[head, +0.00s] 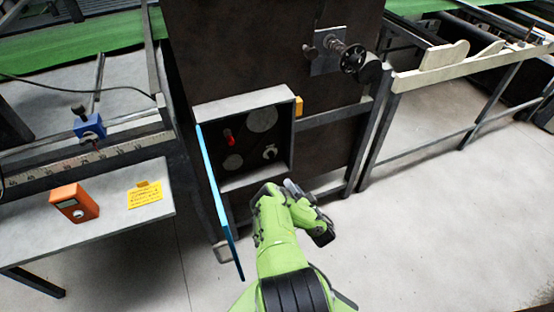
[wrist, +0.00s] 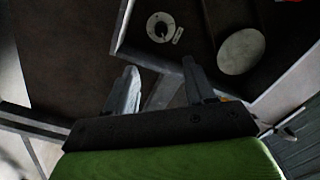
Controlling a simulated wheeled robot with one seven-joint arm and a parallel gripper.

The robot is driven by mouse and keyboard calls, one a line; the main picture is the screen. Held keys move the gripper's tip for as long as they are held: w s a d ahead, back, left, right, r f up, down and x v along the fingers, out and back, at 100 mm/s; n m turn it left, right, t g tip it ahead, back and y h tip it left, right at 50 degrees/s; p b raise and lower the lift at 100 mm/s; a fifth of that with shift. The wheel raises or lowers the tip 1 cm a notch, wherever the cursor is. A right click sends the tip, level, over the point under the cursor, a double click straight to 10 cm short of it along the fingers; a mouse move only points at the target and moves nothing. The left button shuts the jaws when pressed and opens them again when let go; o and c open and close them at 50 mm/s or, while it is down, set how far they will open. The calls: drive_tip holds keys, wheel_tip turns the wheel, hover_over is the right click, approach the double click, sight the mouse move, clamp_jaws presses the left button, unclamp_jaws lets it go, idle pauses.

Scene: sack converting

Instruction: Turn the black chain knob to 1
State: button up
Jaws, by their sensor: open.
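An open shallow box (head: 243,103) on the dark machine holds a panel with dials and knobs. A white round dial with a small dark knob (head: 270,152) sits at its lower right; it also shows in the wrist view (wrist: 160,27), with a small pale label beside it. I take this as the black chain knob; its numbers are too small to read. My gripper (head: 293,188) is just below and in front of the box. In the wrist view my gripper (wrist: 159,68) is open and empty, its fingers pointing toward the dial, apart from it.
A red knob (head: 229,137), a second small dial (head: 233,162) and a large pale disc (head: 262,119) share the panel. The blue-edged door (head: 219,200) stands open at the left. A handwheel (head: 353,59) sticks out above right.

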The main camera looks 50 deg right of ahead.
sight(273, 158)
drive_tip(key=b+x, duration=1.2)
drive_tip(key=x, duration=0.3)
drive_tip(key=shift+w, duration=0.35)
drive_tip(key=shift+r, duration=0.1)
drive_tip(key=shift+c, duration=0.3)
clamp_jaws()
